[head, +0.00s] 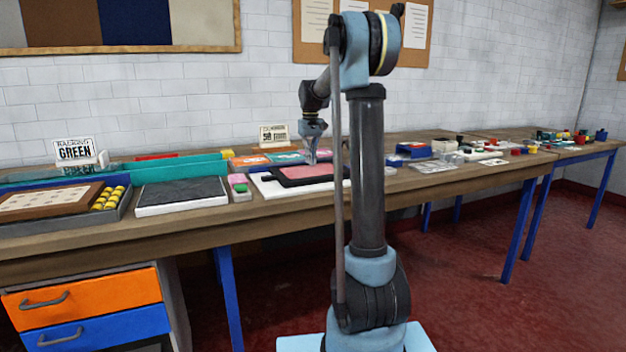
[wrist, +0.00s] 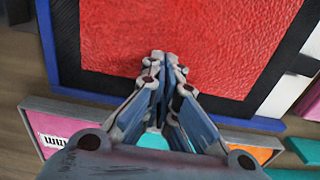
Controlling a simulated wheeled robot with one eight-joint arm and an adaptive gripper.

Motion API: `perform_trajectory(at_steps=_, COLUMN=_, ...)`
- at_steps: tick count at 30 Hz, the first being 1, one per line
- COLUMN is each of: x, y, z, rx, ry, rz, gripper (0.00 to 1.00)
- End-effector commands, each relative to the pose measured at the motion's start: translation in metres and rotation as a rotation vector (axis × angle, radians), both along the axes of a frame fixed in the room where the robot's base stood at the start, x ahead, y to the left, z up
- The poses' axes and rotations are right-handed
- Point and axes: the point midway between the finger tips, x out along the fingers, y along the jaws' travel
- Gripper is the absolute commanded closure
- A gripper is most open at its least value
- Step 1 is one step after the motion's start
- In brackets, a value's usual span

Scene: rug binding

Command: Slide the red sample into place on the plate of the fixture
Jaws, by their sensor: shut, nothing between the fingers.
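The red sample (head: 300,173) lies flat with a dark border on the white plate (head: 262,187) of the fixture, near the middle of the bench. In the wrist view the red sample (wrist: 200,30) fills the upper middle, with a black edge at right and a dark blue edge at left. My gripper (head: 313,161) points down at the sample's far side. In the wrist view my gripper (wrist: 160,56) is shut and empty, its fingertips over the red face near the edge. Whether the tips touch the sample I cannot tell. The fingers hide part of that edge.
A dark grey slab on a white base (head: 181,194) lies to the left. A small box with pink and green pieces (head: 239,188) stands between. Flat coloured samples (head: 250,161) lie behind the fixture. A blue bin (head: 413,150) and several small blocks stand to the right.

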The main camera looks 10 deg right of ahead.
Motion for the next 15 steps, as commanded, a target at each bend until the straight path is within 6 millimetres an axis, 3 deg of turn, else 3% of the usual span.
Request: perform_trajectory(at_steps=15, x=-0.001, y=0.005, z=0.035, rx=0.003, ry=0.000, rz=0.005, gripper=1.00)
